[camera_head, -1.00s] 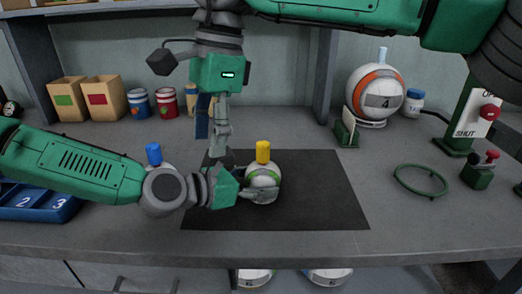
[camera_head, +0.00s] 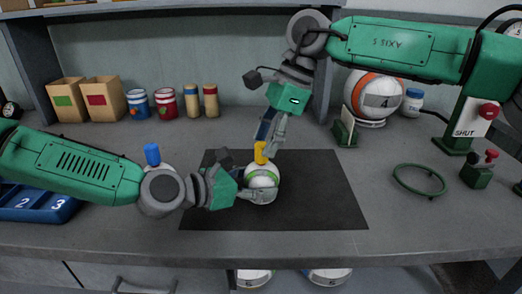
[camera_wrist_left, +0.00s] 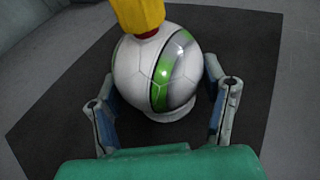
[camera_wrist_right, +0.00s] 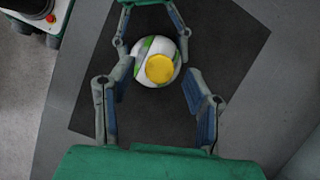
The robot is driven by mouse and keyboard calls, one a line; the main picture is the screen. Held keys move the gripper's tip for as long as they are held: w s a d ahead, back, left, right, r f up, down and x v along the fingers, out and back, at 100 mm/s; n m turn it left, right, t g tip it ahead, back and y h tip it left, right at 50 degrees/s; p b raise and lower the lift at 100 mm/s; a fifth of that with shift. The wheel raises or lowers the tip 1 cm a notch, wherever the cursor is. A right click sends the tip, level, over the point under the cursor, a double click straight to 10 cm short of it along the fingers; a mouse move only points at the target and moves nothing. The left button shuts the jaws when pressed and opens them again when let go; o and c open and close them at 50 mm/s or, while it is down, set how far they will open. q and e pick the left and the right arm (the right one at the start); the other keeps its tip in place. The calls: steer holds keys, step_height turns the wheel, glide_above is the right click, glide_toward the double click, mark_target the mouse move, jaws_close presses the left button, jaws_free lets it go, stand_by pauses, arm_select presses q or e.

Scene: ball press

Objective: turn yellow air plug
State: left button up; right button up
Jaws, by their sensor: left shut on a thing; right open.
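The white ball with green and grey bands (camera_head: 262,184) sits on the black mat (camera_head: 325,195). The yellow air plug (camera_head: 260,152) stands upright on top of it; it also shows in the left wrist view (camera_wrist_left: 139,14) and the right wrist view (camera_wrist_right: 160,69). My left gripper (camera_head: 258,194) is shut on the ball from the left, with a finger on either side low down. My right gripper (camera_head: 268,142) is open above and just behind the plug. In the right wrist view its fingers (camera_wrist_right: 155,100) are spread wide, with the plug beyond and between them.
Another ball with a blue plug (camera_head: 152,154) is partly hidden behind my left arm. A blue numbered tray (camera_head: 40,207) lies at the left. A green ring (camera_head: 419,179), a small lever box (camera_head: 480,172) and the large number 4 ball (camera_head: 374,96) are at the right. The mat's right half is clear.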

steer(key=shift+x, duration=1.35)
jaws_close()
